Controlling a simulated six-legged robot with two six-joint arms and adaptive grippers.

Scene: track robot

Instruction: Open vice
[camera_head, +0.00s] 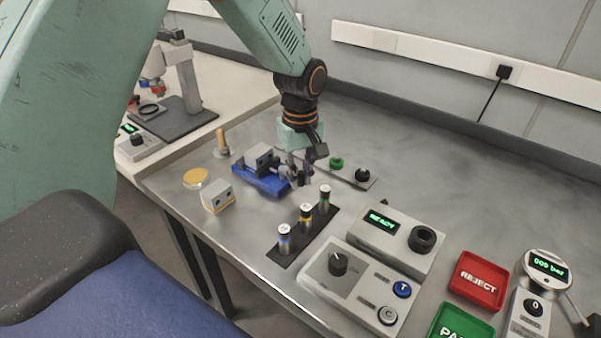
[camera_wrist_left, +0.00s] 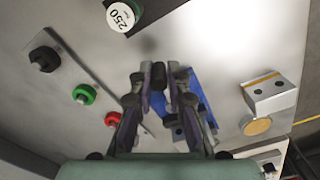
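The small bench vice has a blue base (camera_head: 262,180) and a grey jaw block (camera_head: 258,156), and stands on the metal bench. In the left wrist view part of its blue base (camera_wrist_left: 204,112) shows behind the right finger. My left gripper (camera_head: 297,178) points down at the right end of the vice. In the left wrist view a short black cylinder (camera_wrist_left: 158,77) sits between the fingertips. It looks like the end of the vice's handle. The fingers stand apart around it, but whether they press on it I cannot tell. My right gripper is not in view.
Several small cylinders stand on a black strip (camera_head: 288,252) close in front of the gripper. A panel with a green knob (camera_head: 336,163) and a black knob lies just behind. A grey block (camera_head: 217,196) is left of the strip. A READY box (camera_head: 397,238) and red tray (camera_head: 478,281) lie right.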

